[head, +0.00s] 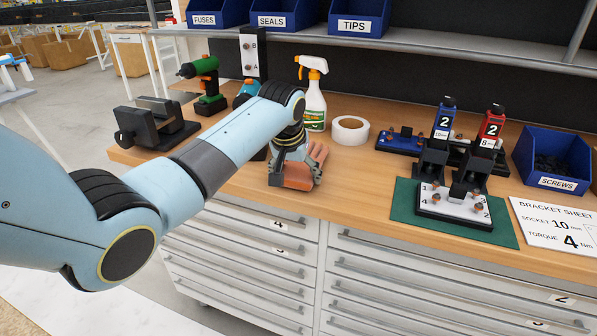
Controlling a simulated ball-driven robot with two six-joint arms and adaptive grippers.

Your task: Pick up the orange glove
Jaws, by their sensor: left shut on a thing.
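The orange glove (299,177) is at the front part of the wooden bench top, left of the middle of the head view. My left gripper (291,163) reaches down over it from the left and is shut on it. The gripper's fingers cover part of the glove. I cannot tell whether the glove still touches the bench. My right gripper is not in view.
A white tape roll (350,130) and a spray bottle (314,98) stand just behind the glove. A vise (157,124) and a green drill (205,82) are to the left. A bracket fixture on a green mat (403,212) lies to the right.

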